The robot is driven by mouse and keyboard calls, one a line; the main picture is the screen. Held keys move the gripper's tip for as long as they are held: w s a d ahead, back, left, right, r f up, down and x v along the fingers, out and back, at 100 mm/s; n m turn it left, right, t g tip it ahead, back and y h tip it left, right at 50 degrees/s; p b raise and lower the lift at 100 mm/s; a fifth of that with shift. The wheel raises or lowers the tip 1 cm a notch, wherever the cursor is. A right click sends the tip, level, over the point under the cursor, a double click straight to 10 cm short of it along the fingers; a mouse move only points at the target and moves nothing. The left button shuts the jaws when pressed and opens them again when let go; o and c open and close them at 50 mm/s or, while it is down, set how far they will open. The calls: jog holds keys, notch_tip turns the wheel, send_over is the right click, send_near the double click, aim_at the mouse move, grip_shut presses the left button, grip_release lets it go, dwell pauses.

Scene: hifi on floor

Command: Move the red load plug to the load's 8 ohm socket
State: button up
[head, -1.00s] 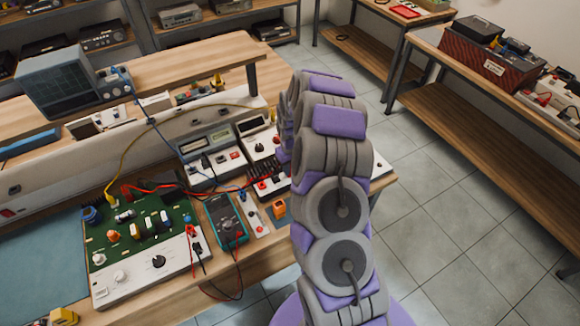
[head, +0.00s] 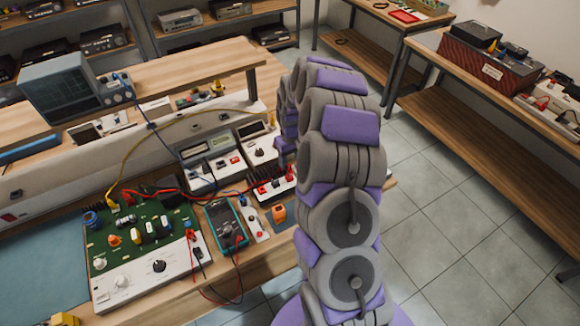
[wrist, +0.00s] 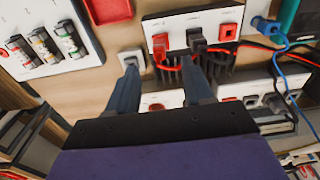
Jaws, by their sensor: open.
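The load is a white panel (wrist: 212,20) with black fins below it in the wrist view; its panel also shows in the head view (head: 277,187), left of my arm. A red plug (wrist: 160,43) with a red lead sits at the panel's left. A dark plug (wrist: 196,38) is beside it, and a red socket (wrist: 228,32) is at the right. The labels are too small to read. My gripper (wrist: 161,65) is open, its fingers spread apart just below the red plug in the picture. Nothing shows between the fingertips. In the head view my arm hides the gripper.
A white unit with several fuse-like parts (wrist: 45,42) is at the left in the wrist view. Red and blue leads cross at the right. In the head view a green circuit board (head: 142,235) and a teal multimeter (head: 226,226) stand left of the load.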

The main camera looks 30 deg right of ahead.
notch_tip(320, 180, up, 15)
jog(key=p, duration=0.2)
jog(key=shift+s+p, duration=0.2)
jog(key=shift+p, duration=0.15)
dwell(0.6)
dwell(0.4)
jog(key=s+a+r+g+b, duration=0.1)
jog(key=s+a+r, duration=0.3)
jog(key=s+a, duration=0.3)
jog(key=s+a+r+b, duration=0.1)
jog(key=s+a+r, duration=0.4)
jog(key=s, duration=0.5)
jog(key=s+a+f, duration=0.1)
jog(key=s+a, duration=0.1)
jog(key=s, duration=0.9)
jog(key=s+a+f+g+b, duration=0.1)
jog(key=s+a+f, duration=0.1)
jog(key=s, duration=0.9)
jog(key=shift+a+m, duration=0.3)
jog(key=shift+a, duration=0.05)
